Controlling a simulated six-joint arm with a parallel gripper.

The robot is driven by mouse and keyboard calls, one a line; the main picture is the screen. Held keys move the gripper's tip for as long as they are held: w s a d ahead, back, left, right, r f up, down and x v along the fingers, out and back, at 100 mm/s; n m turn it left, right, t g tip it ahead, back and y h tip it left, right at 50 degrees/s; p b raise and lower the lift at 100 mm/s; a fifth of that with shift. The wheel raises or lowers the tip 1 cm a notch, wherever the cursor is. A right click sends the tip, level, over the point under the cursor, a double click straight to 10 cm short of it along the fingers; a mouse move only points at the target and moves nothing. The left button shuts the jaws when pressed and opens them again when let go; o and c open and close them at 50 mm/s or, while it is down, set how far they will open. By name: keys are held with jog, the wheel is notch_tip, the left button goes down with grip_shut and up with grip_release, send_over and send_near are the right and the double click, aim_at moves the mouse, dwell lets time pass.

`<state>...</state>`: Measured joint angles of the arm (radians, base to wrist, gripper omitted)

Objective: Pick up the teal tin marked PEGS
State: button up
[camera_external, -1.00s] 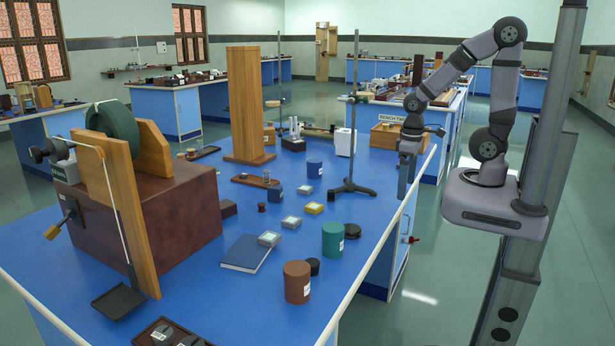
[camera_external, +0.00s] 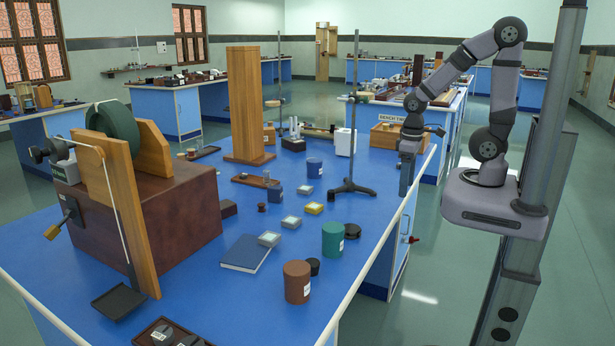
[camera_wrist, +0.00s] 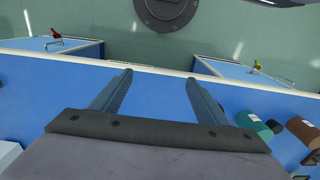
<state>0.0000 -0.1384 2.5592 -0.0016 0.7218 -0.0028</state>
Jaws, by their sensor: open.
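The teal tin (camera_external: 332,240) stands upright on the blue bench top, near its right edge. It also shows in the wrist view (camera_wrist: 252,122), at the right, outside the jaws. A pale label shows on its side, but I cannot read it. My gripper (camera_external: 404,188) hangs above the right edge of the bench, farther back than the tin and to its right. In the wrist view my gripper (camera_wrist: 158,78) is open, with nothing between its fingers.
A brown tin (camera_external: 297,282) and a black round lid (camera_external: 313,266) stand in front of the teal tin. Another dark round piece (camera_external: 352,231) is close on its right. A retort stand (camera_external: 352,187) rises behind. A blue book (camera_external: 246,253) lies left.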

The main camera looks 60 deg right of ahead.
notch_tip(320, 180, up, 5)
jog(key=m+t+y+p, duration=0.1)
jog(key=m+t+p, duration=0.35)
jog(key=m, duration=2.85)
send_over(337, 227)
jog(key=f, duration=0.7)
jog(key=shift+s+f+p, duration=0.1)
jog(key=shift+s+p, duration=0.2)
jog(key=shift+s, duration=0.05)
jog(key=shift+s+b+x, duration=0.2)
jog(key=shift+b+x, duration=0.2)
jog(key=shift+x, duration=0.8)
jog(key=shift+b+x, duration=0.95)
jog(key=shift+x, duration=1.9)
jog(key=shift+w, duration=0.1)
